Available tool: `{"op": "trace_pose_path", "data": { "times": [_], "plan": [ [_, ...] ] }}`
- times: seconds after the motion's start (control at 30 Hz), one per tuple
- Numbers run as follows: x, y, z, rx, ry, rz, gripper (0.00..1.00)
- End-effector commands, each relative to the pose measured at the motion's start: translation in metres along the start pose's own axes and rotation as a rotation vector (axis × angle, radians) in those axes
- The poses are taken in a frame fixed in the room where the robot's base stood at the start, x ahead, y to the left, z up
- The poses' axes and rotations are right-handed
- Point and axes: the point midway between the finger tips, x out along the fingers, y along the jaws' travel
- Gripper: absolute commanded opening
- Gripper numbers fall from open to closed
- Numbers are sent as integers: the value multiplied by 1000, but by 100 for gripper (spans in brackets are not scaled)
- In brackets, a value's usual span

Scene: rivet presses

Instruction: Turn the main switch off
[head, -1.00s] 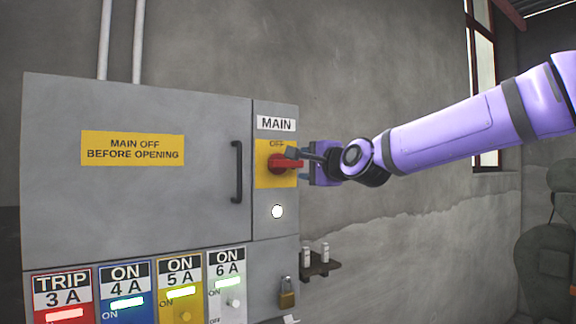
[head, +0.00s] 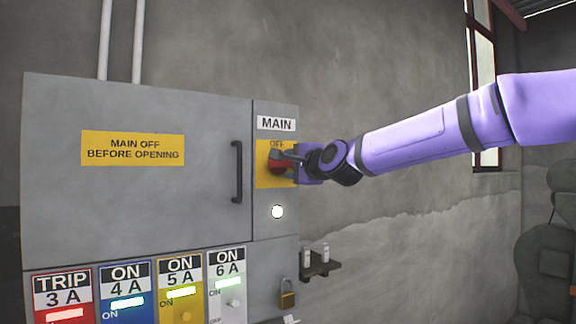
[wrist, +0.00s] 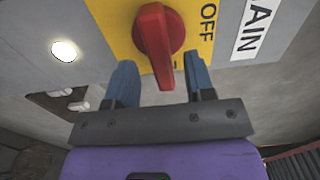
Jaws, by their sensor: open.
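The main switch is a red rotary handle (wrist: 158,42) on a yellow plate (wrist: 120,22) marked OFF. In the wrist view the handle's grip points down toward my gripper, with its end between the two blue fingers. In the head view the red handle (head: 279,168) is partly hidden by my gripper (head: 284,156), which is at the plate from the right. My gripper is open, with one finger (wrist: 123,84) on each side of the handle's end; gaps show on both sides.
The grey cabinet has a black door handle (head: 237,172) left of the switch. A white lamp (head: 277,212) glows below it. A padlock (head: 287,293) and a small shelf (head: 320,266) are lower right. Several breaker panels (head: 126,291) run along the bottom.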

Motion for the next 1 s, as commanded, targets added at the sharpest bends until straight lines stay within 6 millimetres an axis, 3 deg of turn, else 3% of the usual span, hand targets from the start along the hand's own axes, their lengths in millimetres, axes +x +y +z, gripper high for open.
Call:
{"op": "trace_pose_path", "data": {
  "times": [0.3, 0.77, 0.9, 1.0],
  "plan": [
    [20, 0, 1, 1, -2, 0, 49],
    [25, 0, 0, -1, 0, 0, 49],
    [25, 0, 0, 0, 0, 0, 17],
    [25, 0, 0, 0, 0, 0, 0]
  ]
}}
